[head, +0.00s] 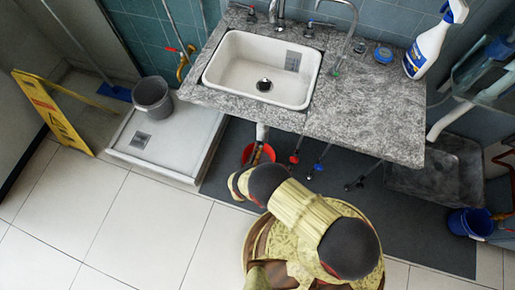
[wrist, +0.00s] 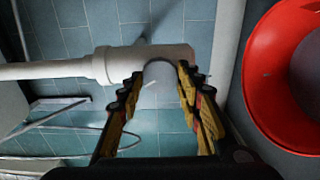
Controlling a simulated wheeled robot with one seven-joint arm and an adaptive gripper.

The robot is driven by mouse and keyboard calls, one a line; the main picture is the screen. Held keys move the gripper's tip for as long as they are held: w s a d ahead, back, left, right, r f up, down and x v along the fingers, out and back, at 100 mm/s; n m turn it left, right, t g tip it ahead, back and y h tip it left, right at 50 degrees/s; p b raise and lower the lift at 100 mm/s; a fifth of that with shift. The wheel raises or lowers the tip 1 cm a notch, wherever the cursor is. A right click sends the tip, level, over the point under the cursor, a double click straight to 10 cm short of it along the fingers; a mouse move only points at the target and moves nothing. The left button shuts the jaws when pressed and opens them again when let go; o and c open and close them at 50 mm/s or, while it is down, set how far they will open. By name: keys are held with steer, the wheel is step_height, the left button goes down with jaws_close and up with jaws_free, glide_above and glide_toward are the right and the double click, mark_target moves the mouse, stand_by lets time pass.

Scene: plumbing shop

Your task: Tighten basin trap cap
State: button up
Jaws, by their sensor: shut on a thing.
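In the wrist view, the white basin trap (wrist: 125,62) hangs under the basin, with a white pipe running off to the left. The pale trap cap (wrist: 158,74) sits at its lower end, between my fingertips. My gripper (wrist: 160,80) has its yellow-and-black fingers on both sides of the cap and is shut on it. Whether the cap's thread is fully seated cannot be seen. In the head view, the white drain pipe (head: 262,132) shows below the counter edge; my arm and the counter hide the cap there. The white basin (head: 245,75) is above.
A red bucket (wrist: 257,80) stands close to the right of my gripper in the wrist view. Red and blue valves (head: 294,158) hang under the counter (head: 375,110). A yellow sign (head: 55,120) and grey bucket (head: 152,97) are at left. The tiled floor at front left is clear.

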steer(key=m, duration=0.4)
steer(key=shift+m, duration=0.4)
stand_by(0.4)
steer(key=o, duration=1.2)
steer(key=shift+c, duration=0.2)
steer(key=shift+s, duration=0.1)
steer(key=v, duration=1.1)
steer(key=shift+s+a, duration=0.15)
steer(key=shift+s, duration=0.25)
